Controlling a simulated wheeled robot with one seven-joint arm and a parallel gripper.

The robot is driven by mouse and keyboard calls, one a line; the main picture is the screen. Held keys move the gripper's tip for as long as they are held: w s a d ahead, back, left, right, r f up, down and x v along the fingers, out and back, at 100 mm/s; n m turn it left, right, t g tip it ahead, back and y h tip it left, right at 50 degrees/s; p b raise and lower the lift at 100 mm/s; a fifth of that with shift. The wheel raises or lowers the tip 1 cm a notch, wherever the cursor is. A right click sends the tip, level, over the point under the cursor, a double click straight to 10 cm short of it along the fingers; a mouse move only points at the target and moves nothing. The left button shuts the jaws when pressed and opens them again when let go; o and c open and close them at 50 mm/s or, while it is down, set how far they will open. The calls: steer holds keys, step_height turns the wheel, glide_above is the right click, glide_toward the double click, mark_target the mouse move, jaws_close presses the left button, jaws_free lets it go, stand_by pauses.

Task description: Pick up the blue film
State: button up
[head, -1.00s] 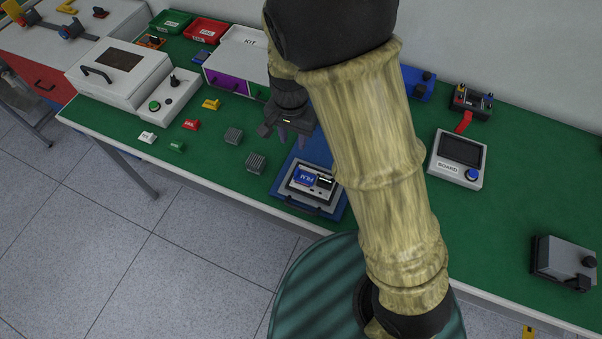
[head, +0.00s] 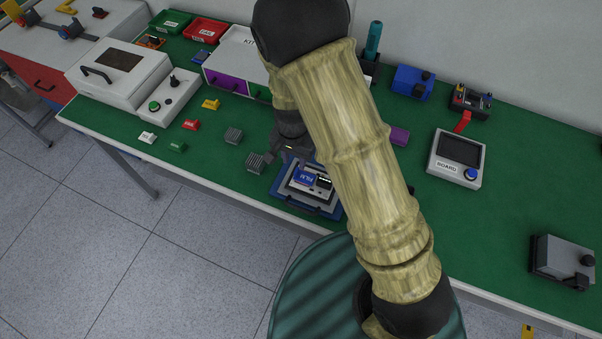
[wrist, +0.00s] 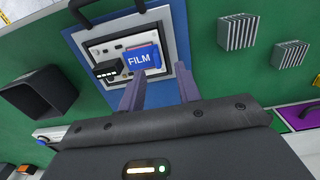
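The blue film (head: 306,176), a small block with white "FILM" lettering, sits on a light panel on a blue-framed fixture (head: 279,190) at the bench's front edge. In the wrist view the film (wrist: 141,58) lies just beyond my fingertips, beside a small black part. My gripper (wrist: 161,70) is open and empty, its two purple-grey fingers apart.
Two grey finned blocks (head: 255,163) (head: 233,135) lie left of the fixture. A black open box (wrist: 40,92) stands at left in the wrist view. A BOARD device (head: 457,158) stands to the right, with clear green bench in front of it.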

mark_target(296, 170)
steer(key=f, duration=0.3)
steer(key=shift+d+f+p, duration=0.25)
steer(key=shift+d+p, duration=0.05)
steer(key=shift+f, duration=0.55)
jaws_close()
